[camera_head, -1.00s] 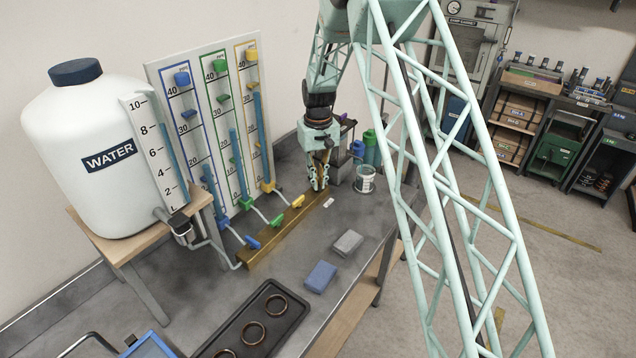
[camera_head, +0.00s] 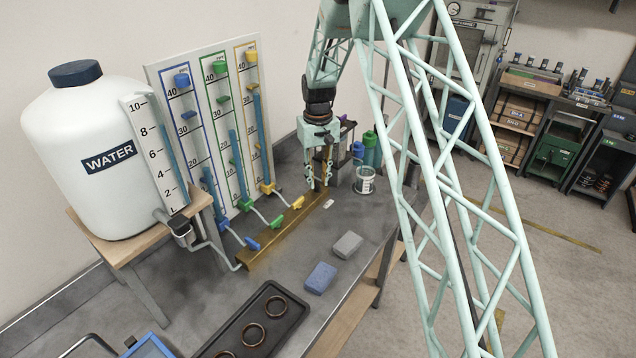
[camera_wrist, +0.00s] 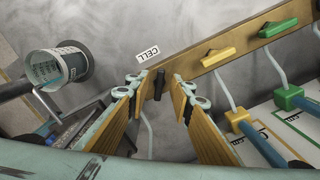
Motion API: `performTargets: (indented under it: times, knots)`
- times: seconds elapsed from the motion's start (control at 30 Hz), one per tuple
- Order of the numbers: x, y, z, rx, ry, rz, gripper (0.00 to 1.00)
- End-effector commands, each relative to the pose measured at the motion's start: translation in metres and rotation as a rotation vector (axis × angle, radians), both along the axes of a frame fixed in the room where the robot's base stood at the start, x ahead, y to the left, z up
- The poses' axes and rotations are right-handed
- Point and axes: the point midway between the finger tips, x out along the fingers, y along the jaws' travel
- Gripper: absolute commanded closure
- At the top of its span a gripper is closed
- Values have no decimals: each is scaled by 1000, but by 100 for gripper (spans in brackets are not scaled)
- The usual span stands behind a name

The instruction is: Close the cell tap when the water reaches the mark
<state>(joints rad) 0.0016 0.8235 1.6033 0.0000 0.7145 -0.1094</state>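My gripper (camera_head: 319,182) is over the far end of the brass manifold (camera_head: 262,246). In the wrist view the fingers of my gripper (camera_wrist: 165,86) are spread apart, with the small dark cell tap (camera_wrist: 159,85) between them and a gap on each side. A white label reading CELL (camera_wrist: 148,52) lies beside this tap. The clear cell (camera_head: 365,181) stands to the right of my gripper. The cell also shows in the wrist view (camera_wrist: 55,68), with printing on its wall; I cannot read its water level against the mark.
Yellow (camera_head: 298,202), green (camera_head: 277,222) and blue (camera_head: 252,242) taps line the manifold below the gauge board (camera_head: 161,92). A white water tank (camera_head: 88,150) stands left. Blue (camera_head: 320,277) and grey (camera_head: 347,244) blocks lie on the bench near a black tray (camera_head: 287,330).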

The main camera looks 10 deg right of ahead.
Motion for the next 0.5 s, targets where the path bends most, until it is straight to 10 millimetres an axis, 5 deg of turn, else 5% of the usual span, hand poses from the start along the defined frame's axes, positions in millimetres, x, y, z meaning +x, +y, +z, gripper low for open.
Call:
performTargets:
  times: [0.5]
  knots:
    - [1,0,72,0,-2,0,79]
